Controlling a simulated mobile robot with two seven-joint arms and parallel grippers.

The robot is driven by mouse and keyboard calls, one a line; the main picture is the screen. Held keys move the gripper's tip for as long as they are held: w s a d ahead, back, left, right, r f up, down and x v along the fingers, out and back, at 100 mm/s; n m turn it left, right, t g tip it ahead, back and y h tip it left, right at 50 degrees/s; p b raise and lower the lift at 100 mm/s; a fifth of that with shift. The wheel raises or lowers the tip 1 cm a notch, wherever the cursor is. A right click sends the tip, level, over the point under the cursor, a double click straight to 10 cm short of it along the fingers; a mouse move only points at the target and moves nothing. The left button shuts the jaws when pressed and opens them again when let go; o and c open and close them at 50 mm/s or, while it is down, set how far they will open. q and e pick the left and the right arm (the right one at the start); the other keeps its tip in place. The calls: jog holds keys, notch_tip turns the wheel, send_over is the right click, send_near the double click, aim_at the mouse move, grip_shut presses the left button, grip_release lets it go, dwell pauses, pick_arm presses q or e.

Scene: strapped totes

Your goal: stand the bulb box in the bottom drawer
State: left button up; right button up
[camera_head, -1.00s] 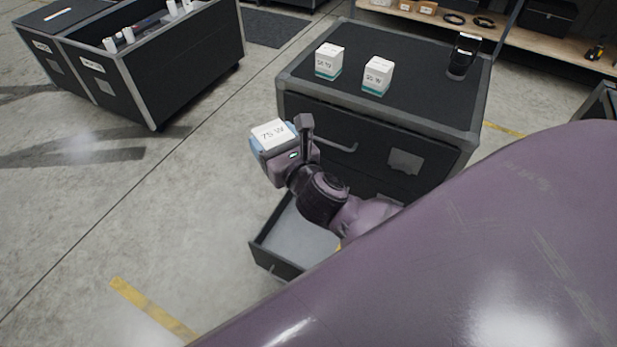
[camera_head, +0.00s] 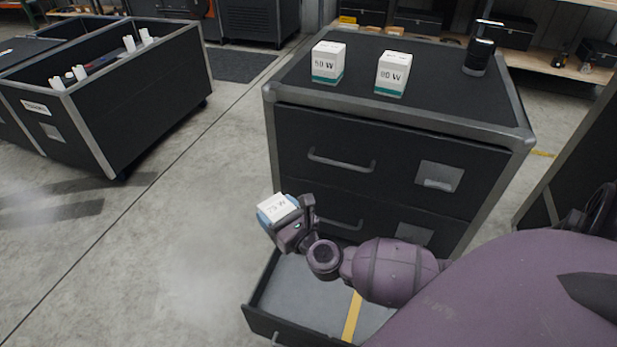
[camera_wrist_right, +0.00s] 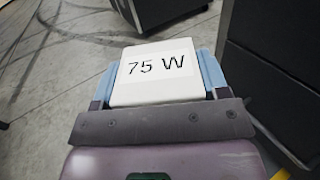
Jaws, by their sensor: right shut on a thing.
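My right gripper (camera_head: 287,215) is shut on a white bulb box marked 75 W (camera_head: 277,207). The box also shows in the right wrist view (camera_wrist_right: 156,72), between the two blue finger pads. The gripper holds it in the air, to the left of the cabinet front and above the back left of the open bottom drawer (camera_head: 262,322). The drawer is pulled out; its visible floor is grey with a yellow strip across it. My right arm hides part of the drawer. My left gripper is not in view.
Two white and teal boxes (camera_head: 327,63) (camera_head: 392,74) and a black cylinder (camera_head: 479,55) stand on the cabinet top (camera_head: 435,88). The upper drawers (camera_head: 340,160) are shut. Black totes (camera_head: 140,105) stand at left. Floor between is clear.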

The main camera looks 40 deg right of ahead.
jog(key=n+y+b, duration=0.1)
jog(key=y+b, duration=0.1)
jog(key=b, duration=0.5)
send_over(293, 288)
notch_tip(293, 288, down, 18)
notch_tip(293, 288, down, 19)
jog(key=b, duration=0.7)
jog(key=shift+s+f, duration=0.15)
jog(key=shift+f, duration=0.05)
jog(key=shift+f+b, duration=0.1)
jog(key=shift+b, duration=0.2)
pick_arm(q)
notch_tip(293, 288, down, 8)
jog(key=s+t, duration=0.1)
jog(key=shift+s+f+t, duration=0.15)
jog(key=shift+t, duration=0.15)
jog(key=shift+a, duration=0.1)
pick_arm(e)
jog(key=shift+f, duration=0.1)
jog(key=o, duration=1)
jog(key=shift+c, duration=0.2)
